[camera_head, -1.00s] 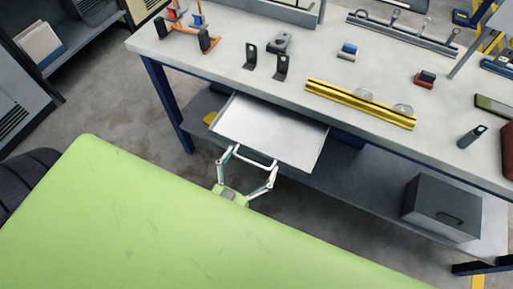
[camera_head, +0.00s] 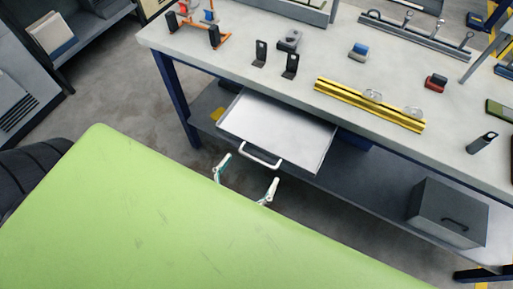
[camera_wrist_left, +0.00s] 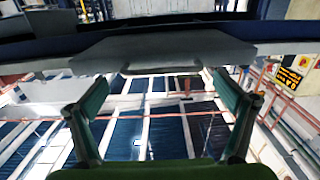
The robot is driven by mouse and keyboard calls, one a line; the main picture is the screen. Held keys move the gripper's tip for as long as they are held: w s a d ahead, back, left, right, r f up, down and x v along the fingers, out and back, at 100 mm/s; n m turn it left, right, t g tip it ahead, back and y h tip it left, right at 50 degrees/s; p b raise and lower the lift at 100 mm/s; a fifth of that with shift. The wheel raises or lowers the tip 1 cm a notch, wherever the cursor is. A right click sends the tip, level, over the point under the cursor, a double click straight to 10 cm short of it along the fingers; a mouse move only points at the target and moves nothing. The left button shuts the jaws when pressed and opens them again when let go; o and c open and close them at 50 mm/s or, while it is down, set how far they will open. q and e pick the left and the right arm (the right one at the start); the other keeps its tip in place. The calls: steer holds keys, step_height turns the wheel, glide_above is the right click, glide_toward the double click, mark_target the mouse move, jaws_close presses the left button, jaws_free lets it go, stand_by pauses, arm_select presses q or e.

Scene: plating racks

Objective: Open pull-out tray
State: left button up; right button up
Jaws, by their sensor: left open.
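The pull-out tray (camera_head: 280,128) is a pale metal drawer under the workbench top, and it stands well out from the bench front. Its white bar handle (camera_head: 260,156) is on the front edge. My left gripper (camera_head: 246,178) is open in front of the handle, with its two fingertips spread and apart from it. In the left wrist view the tray (camera_wrist_left: 165,50) is ahead with its handle (camera_wrist_left: 160,69) between and beyond the open fingers (camera_wrist_left: 165,95). Nothing is between the fingertips. My right gripper is in neither view.
The workbench top (camera_head: 220,55) carries a yellow rail (camera_head: 370,104), black brackets (camera_head: 290,66) and small tools. A grey box (camera_head: 447,212) with a handle sits on the lower shelf (camera_head: 370,185). My green body covers the lower left. Floor shows left of the bench.

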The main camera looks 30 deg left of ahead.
arm_select(q)
steer(key=s, duration=0.8)
steer(key=shift+s+a, duration=0.1)
steer(key=s+d+f+m+g+h, duration=0.1)
steer(key=s+f+g, duration=0.25)
steer(key=f, duration=1.05)
steer(key=s+f+m+g, duration=0.15)
steer(key=f+g, duration=0.35)
steer(key=f, duration=0.8)
steer(key=s+a+f+g, duration=0.3)
steer(key=s+f+g, duration=0.1)
steer(key=s+f, duration=0.3)
steer(key=s+a+f+g+y, duration=0.1)
steer(key=s+a+f+g, duration=0.2)
steer(key=s+f, duration=0.4)
steer(key=shift+a+f+g+y, duration=0.3)
steer(key=shift+f+g, duration=0.05)
steer(key=shift+g, duration=0.4)
steer(key=shift+s+n, duration=0.1)
steer(key=shift+n, duration=0.15)
